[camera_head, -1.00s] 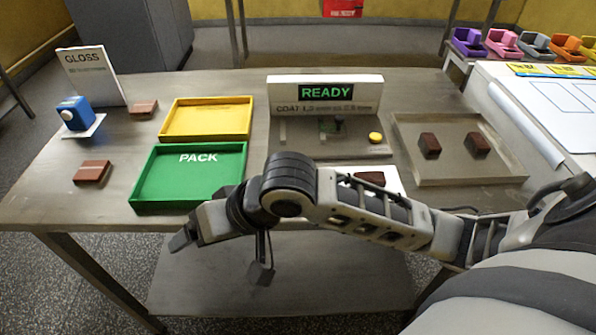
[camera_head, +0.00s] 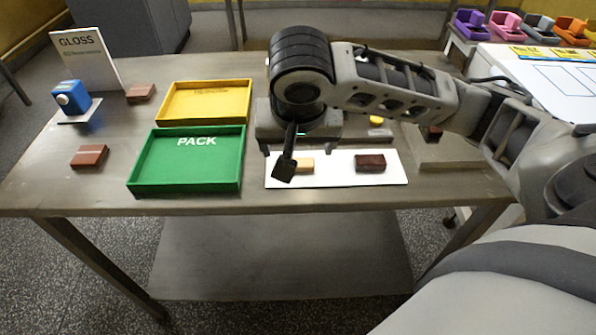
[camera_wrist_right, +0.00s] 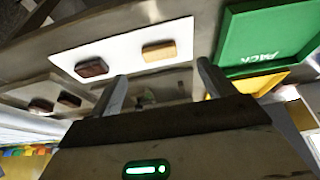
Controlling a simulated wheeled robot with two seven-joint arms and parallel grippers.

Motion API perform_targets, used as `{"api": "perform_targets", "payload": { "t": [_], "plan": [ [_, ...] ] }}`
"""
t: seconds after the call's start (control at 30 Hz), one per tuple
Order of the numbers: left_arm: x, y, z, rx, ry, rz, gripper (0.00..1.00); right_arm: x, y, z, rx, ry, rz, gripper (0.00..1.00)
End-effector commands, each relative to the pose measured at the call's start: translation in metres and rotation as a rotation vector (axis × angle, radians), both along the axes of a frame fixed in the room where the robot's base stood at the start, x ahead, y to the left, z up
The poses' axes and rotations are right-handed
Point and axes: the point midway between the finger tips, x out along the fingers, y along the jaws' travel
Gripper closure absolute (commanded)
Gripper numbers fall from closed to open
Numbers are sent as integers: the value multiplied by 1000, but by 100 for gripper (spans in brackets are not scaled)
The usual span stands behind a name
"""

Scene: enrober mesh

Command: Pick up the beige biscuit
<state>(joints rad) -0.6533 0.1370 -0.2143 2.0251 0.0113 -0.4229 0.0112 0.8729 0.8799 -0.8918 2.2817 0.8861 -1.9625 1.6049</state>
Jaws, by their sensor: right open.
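The beige biscuit (camera_head: 306,164) lies on a white sheet (camera_head: 330,178) near the table's front edge, partly hidden by my right gripper (camera_head: 284,160) in the head view. The biscuit (camera_wrist_right: 159,51) shows whole in the right wrist view, ahead of the open fingers and roughly in line with the gap between them. My right gripper (camera_wrist_right: 164,84) is open and empty, with its fingers apart from the biscuit in the wrist view. A dark brown biscuit (camera_head: 370,162) lies on the same sheet to the right. My left gripper is not in view.
A green PACK tray (camera_head: 185,185) and a yellow tray (camera_head: 245,100) stand left of the sheet. Reddish-brown blocks (camera_head: 89,157) and a blue device (camera_head: 72,98) are farther left. My right arm covers most of the READY machine and the grey tray (camera_head: 455,158).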

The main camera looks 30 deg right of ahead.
Motion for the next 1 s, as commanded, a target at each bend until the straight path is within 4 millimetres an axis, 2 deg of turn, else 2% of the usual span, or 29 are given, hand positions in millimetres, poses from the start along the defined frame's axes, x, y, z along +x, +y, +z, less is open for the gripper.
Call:
{"api": "perform_targets", "payload": {
  "t": [0.03, 0.1, 0.33, 0.6, 0.93, 1.0],
  "plan": [
    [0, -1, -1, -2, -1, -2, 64, 3, -3, -10, -2, 3, -2, 18],
    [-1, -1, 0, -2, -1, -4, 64, 6, -4, -17, -1, 2, -1, 18],
    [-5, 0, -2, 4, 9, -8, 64, 12, -8, -30, -2, 1, -1, 18],
    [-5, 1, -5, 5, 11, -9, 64, 27, -20, -64, -2, 1, 0, 18],
    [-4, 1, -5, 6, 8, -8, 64, 29, -21, -70, 0, -1, 3, 18],
    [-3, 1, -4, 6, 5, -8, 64, 29, -21, -70, 0, -1, 3, 38]
  ]
}}
